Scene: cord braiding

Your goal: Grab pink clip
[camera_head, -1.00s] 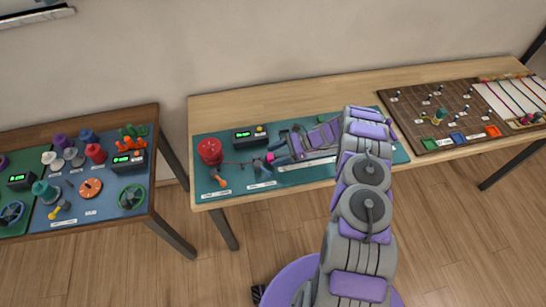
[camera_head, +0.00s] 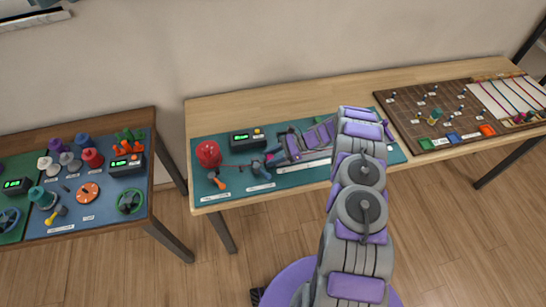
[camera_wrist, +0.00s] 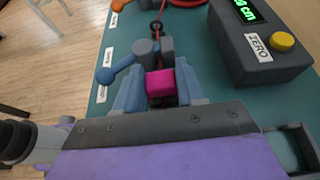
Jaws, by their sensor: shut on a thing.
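The pink clip (camera_wrist: 160,84) is a small bright pink block in the wrist view. It sits between the two blue fingers of my gripper (camera_wrist: 159,95), which is shut on it. Just beyond it is a grey clamp-like part with a blue lever (camera_wrist: 120,74). A red cord (camera_wrist: 159,18) runs away from there through a small dark ring. In the head view my gripper (camera_head: 272,158) is low over the teal mat, and only a speck of the pink clip (camera_head: 270,157) shows beside the clamp.
A grey meter box with a yellow ZERO button (camera_wrist: 283,42) stands close on the right in the wrist view. A red spool (camera_head: 208,153) and an orange-handled tool (camera_head: 220,183) are left on the teal mat (camera_head: 290,181). A brown pegboard (camera_head: 428,108) is to the right.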

